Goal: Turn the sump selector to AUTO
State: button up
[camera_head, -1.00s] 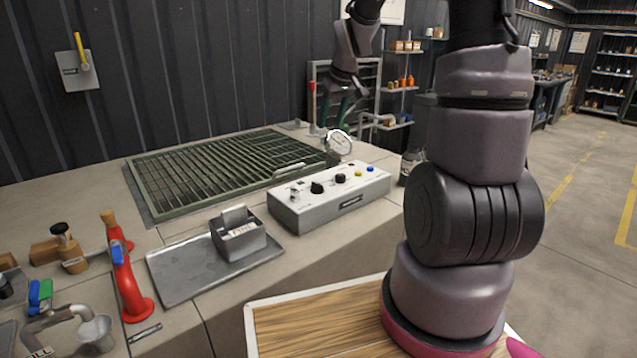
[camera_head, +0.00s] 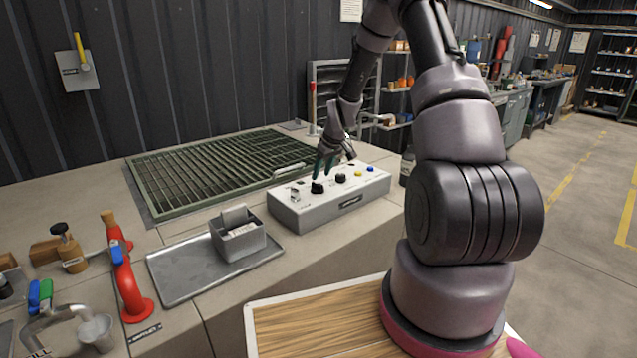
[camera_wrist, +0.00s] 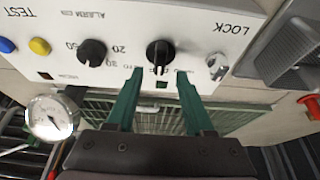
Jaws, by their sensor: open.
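The control box (camera_head: 331,197) is a light grey panel on the bench, with two black knobs and yellow and blue buttons. The black knob nearer the LOCK mark (camera_wrist: 160,52) also shows in the head view (camera_head: 317,188); its small label is not legible, so I cannot read its setting. The other black knob (camera_wrist: 92,52) has numbers beside it. My gripper (camera_wrist: 160,78) is open, its two green fingers apart, with the tips just short of the first knob, one toward each side. In the head view my gripper (camera_head: 327,163) is just above that knob.
A metal key switch (camera_wrist: 217,65) sits beside the knob under LOCK. A pressure gauge (camera_wrist: 50,118) stands behind the box near the green grate (camera_head: 205,165). A tray (camera_head: 180,277) with a grey card holder (camera_head: 238,236) lies to the left.

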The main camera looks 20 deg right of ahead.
aim_at(318, 184)
jog(key=x, duration=0.5)
grip_shut()
